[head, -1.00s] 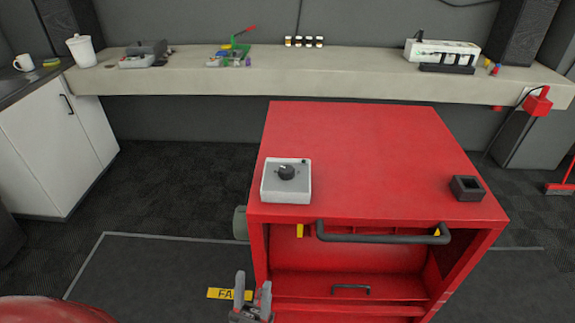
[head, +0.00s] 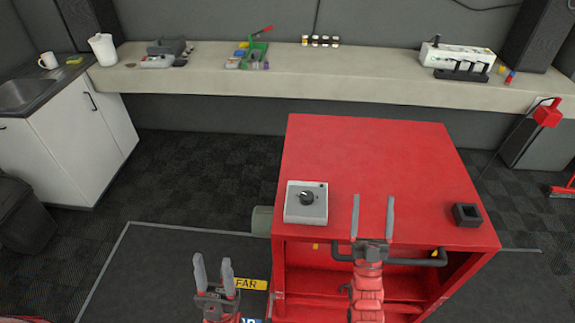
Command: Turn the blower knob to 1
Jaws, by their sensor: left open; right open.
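The blower knob (head: 306,198) is a small black dial on top of a light grey control box (head: 305,214). The box sits near the front left corner of the red cabinet's top (head: 370,150). The marks around the knob are too small to read. My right gripper (head: 373,216) is open and empty, to the right of the box, with its fingers pointing away over the front part of the cabinet top. My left gripper (head: 213,272) is open and empty, low and left of the cabinet, over the dark floor mat.
A dark square holder (head: 467,215) sits at the cabinet's front right corner. A dark handle bar (head: 343,251) runs along the cabinet's front edge, below my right gripper. A long bench (head: 360,83) with small items lines the back wall. The back of the cabinet top is clear.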

